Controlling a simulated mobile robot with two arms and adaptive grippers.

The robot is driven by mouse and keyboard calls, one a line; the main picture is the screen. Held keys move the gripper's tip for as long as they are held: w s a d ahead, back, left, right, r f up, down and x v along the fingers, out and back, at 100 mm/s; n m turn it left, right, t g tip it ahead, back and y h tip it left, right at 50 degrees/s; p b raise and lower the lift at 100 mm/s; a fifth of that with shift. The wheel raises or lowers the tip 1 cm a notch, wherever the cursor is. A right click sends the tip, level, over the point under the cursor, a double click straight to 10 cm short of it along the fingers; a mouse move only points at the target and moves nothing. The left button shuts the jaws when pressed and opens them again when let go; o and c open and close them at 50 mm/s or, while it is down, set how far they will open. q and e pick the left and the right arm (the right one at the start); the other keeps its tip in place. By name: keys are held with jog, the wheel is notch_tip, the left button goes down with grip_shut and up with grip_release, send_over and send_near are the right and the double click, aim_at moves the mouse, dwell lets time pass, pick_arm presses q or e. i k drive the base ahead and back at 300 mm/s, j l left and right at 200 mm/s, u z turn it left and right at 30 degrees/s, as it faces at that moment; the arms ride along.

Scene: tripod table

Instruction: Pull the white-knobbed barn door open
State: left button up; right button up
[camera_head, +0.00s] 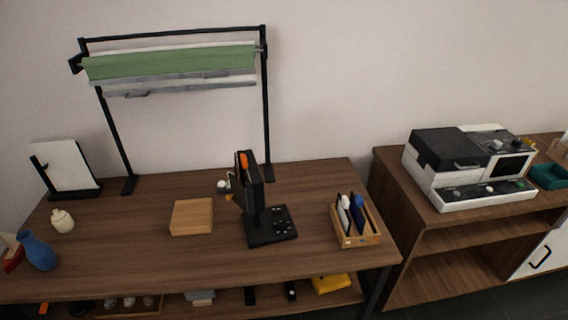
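A black upright device (252,193) with an orange part at its top stands on a black base (271,226) with small controls, near the middle of the wooden table. A small white knob (222,186) shows at its left side, on or beside a small dark flap. The flap's exact angle is too small to tell. An orange-yellow bit shows just below the knob. Neither of my grippers is in view.
A wooden block (192,216) lies left of the device, and a wooden caddy (357,234) with upright tools stands right. A black rack (267,100) holds green and grey rolls behind. A blue vase (38,251) stands front left. The table's front middle is clear.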

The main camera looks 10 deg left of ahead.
aim_at(233, 174)
jog(key=k+j, duration=0.1)
jog(key=j, duration=1.05)
jog(key=i+j+z, duration=0.1)
jog(key=i+j, duration=0.05)
jog(key=j, duration=0.1)
